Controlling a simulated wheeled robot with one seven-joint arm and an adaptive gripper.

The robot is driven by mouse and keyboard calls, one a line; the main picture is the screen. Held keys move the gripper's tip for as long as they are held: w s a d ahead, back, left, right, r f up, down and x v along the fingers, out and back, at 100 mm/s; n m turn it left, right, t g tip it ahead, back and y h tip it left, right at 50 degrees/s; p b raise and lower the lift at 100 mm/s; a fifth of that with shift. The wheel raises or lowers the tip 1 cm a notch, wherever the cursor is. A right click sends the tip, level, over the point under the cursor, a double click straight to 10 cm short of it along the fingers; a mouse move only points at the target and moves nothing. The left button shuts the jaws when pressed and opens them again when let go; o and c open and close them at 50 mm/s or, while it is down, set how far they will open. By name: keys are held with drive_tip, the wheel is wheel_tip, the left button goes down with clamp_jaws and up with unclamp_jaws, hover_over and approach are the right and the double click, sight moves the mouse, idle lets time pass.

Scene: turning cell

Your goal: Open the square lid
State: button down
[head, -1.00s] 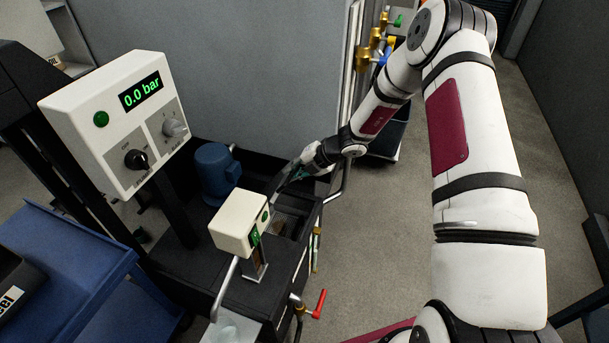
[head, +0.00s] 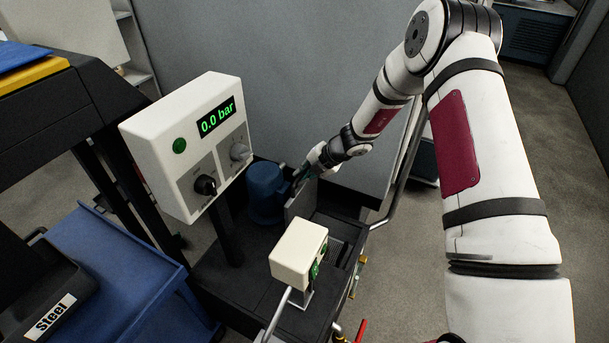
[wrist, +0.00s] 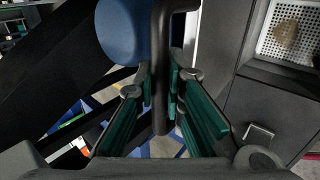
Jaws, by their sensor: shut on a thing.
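The square lid (head: 299,205) is a grey plate standing steeply raised beside the blue motor in the head view; its exact angle is hard to tell. My gripper (head: 296,182) is at its upper edge. In the wrist view, a dark bar-like handle (wrist: 161,70) runs between the green-padded fingers of my gripper (wrist: 162,88), which are shut on it. The opening with a perforated metal strainer (wrist: 290,32) shows uncovered at the upper right of the wrist view.
A blue motor (head: 264,192) stands close left of my gripper. A white control box (head: 190,140) reads 0.0 bar. A smaller white box (head: 298,255) stands in front of the opening. A blue cart (head: 105,260) is at lower left. Open floor lies right of the machine.

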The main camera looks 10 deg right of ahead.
drive_tip(key=shift+w+a, duration=0.3)
drive_tip(key=shift+a, duration=0.15)
drive_tip(key=c, duration=1.7)
unclamp_jaws()
drive_tip(key=shift+o, duration=0.2)
drive_tip(key=shift+d, duration=0.1)
drive_tip(key=v, duration=1.2)
drive_tip(key=shift+s, duration=0.1)
